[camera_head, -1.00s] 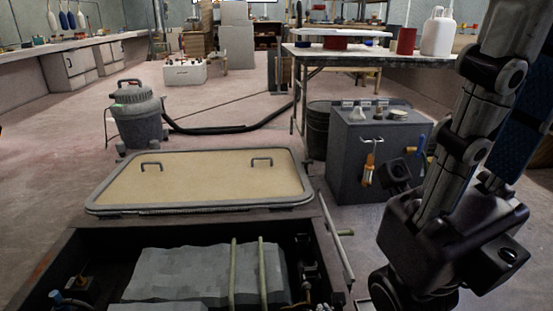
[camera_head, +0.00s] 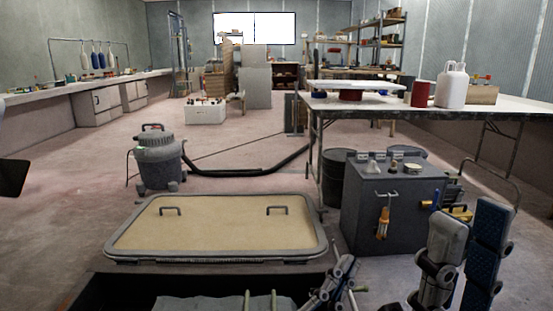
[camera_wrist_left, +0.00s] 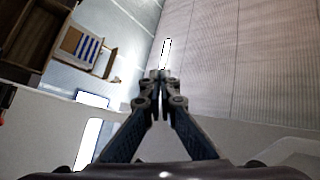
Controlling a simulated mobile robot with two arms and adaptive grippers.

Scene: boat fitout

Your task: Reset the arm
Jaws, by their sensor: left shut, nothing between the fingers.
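My left gripper (camera_wrist_left: 160,76) shows in the left wrist view. Its two blue-padded fingers lean together and their dark tips meet with nothing between them. It is in free air, with a ribbed wall behind its tips. In the head view a smaller dark jointed part (camera_head: 338,278) stands at the bottom, right of centre, which looks like this gripper. My right gripper (camera_head: 463,235) is at the lower right, its grey and blue jointed links pointing up. I cannot tell how its tips stand. No held thing shows in it.
A hatch lid (camera_head: 150,247) lies before me, above a dark open bay. A grey cabinet (camera_head: 375,222) with a hanging tool stands behind the right gripper. A shop vacuum (camera_head: 157,160) is at left, a long table (camera_head: 390,106) at back right. The left-hand floor is clear.

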